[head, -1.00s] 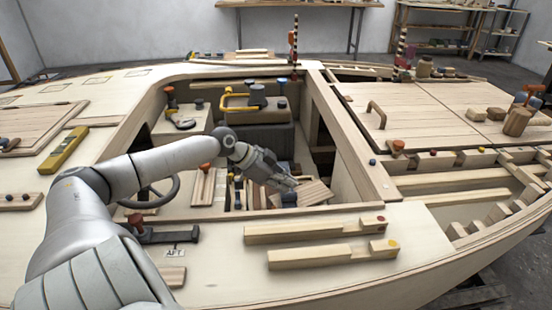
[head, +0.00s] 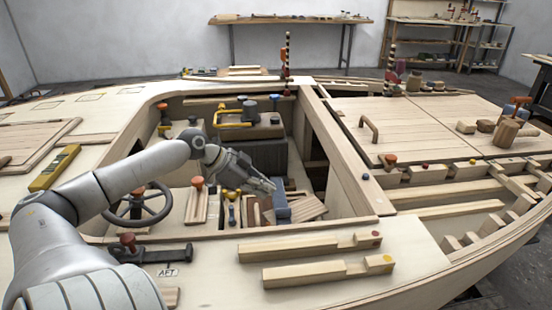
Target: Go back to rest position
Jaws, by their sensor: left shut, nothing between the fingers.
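My left gripper (head: 268,186) reaches in from the left over the cockpit opening of the plywood hull. Its fingers are shut and hold nothing. It hovers above and close to a small blue block (head: 280,209) in the cockpit; I cannot tell whether they touch. Wooden boards (head: 305,207) lie tilted just right of the blue block. My right gripper is not in view.
The cockpit's near rim (head: 290,229) and right side wall (head: 335,150) bound the opening. A steering wheel (head: 162,210) stands left below my arm. Two notched timbers (head: 310,246) lie on the near deck. A black clamp (head: 160,255) sits left of them.

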